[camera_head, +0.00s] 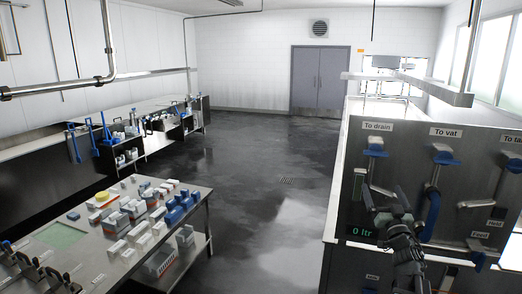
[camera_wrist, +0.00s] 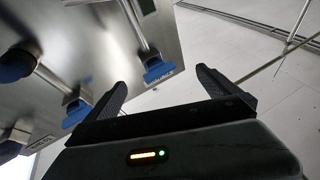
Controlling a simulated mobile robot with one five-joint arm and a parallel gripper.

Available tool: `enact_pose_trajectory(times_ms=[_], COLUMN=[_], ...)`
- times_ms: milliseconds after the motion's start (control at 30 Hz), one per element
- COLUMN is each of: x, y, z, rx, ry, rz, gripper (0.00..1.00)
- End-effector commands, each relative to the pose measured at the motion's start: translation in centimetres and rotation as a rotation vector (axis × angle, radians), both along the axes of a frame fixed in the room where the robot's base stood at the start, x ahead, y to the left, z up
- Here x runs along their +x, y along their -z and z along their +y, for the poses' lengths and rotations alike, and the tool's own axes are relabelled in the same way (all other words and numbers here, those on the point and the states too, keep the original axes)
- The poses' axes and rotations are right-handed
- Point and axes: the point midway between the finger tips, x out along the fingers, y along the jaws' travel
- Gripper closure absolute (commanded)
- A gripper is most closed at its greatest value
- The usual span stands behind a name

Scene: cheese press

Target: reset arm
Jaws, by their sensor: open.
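My gripper (camera_head: 385,196) is at the lower right of the head view, in front of the steel control panel (camera_head: 400,158). In the wrist view my gripper (camera_wrist: 160,84) has its two dark fingers apart with nothing between them. The panel carries blue-handled valves, among them the "To drain" valve (camera_head: 375,146) and the "To vat" valve (camera_head: 444,153). A blue handle (camera_wrist: 158,70) shows just beyond the fingers in the wrist view. I cannot tell how far it is from them. My arm hides part of the lower panel.
A steel table (camera_head: 112,282) with boxes and blue items stands at the lower left. A long counter (camera_head: 65,148) runs along the left wall. The dark floor (camera_head: 262,160) between is clear up to grey double doors (camera_head: 318,80). A green "0 ltr" display (camera_head: 362,232) is on the panel.

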Motion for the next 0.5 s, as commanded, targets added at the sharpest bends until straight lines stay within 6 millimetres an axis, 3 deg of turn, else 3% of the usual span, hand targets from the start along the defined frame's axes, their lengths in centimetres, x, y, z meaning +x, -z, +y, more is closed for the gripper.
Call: enact_pose_trajectory(times_ms=[33,100,200,267,367,467,500], x=[1.9,4.1,5.6,5.6,3.9,0.0,-2.2], y=[3.5,7.4,14.0,18.4,25.6,32.3,34.6], z=[4.1,8.4,13.5,16.4,20.6,24.3,25.4], rx=[0.044,0.115,0.188,0.214,0.232,0.218,0.204], ry=[-0.014,0.010,0.066,0.093,0.124,0.127,0.119], rz=[0.034,0.127,0.321,0.465,0.733,1.036,1.167], gripper=[0.00,0.00,0.00,0.00,0.00,0.00,0.00])
